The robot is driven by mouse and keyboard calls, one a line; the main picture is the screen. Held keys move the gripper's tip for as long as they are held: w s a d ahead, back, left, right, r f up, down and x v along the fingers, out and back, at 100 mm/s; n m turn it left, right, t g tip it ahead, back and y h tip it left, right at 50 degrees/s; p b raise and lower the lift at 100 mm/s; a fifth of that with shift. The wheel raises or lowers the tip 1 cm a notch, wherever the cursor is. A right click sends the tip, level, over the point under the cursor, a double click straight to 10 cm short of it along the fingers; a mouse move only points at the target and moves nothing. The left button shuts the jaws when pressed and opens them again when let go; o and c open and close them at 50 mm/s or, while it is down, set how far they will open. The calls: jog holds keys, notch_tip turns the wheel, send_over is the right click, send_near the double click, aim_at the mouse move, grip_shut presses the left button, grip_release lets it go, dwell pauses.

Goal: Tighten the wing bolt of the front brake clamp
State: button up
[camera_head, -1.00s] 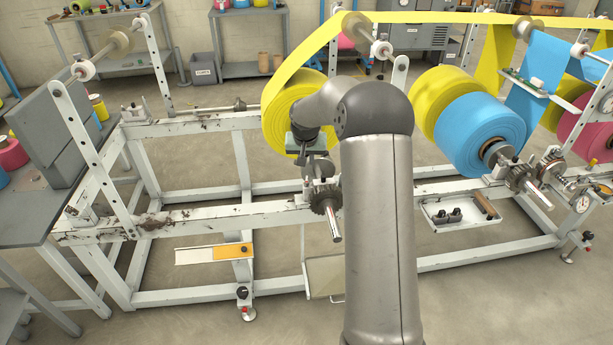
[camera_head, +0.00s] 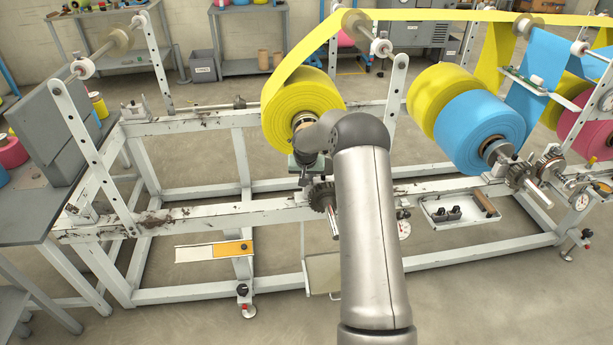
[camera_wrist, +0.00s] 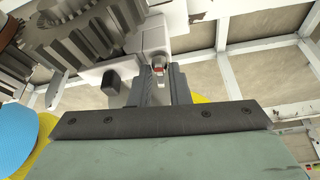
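My gripper (camera_wrist: 162,68) points at the front brake assembly beside a large dark toothed gear (camera_wrist: 75,40). In the wrist view its two dark fingers stand a narrow gap apart. A small metal piece with a red mark (camera_wrist: 159,66) shows at the fingertips, against a white block (camera_wrist: 155,42); it may be part of the clamp, but I cannot tell whether the fingers touch it. A black knob (camera_wrist: 113,82) is just left of the fingers. No wing bolt can be made out clearly. In the head view the gear (camera_head: 322,196) is below my wrist, and my arm hides much of the clamp.
The yellow roll (camera_head: 300,98) is close behind my wrist. A shaft end (camera_head: 333,222) sticks out below the gear. The white frame rail (camera_head: 200,213) runs left. A blue roll (camera_head: 478,132) and a tray (camera_head: 440,213) are to the right.

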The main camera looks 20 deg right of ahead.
grip_shut()
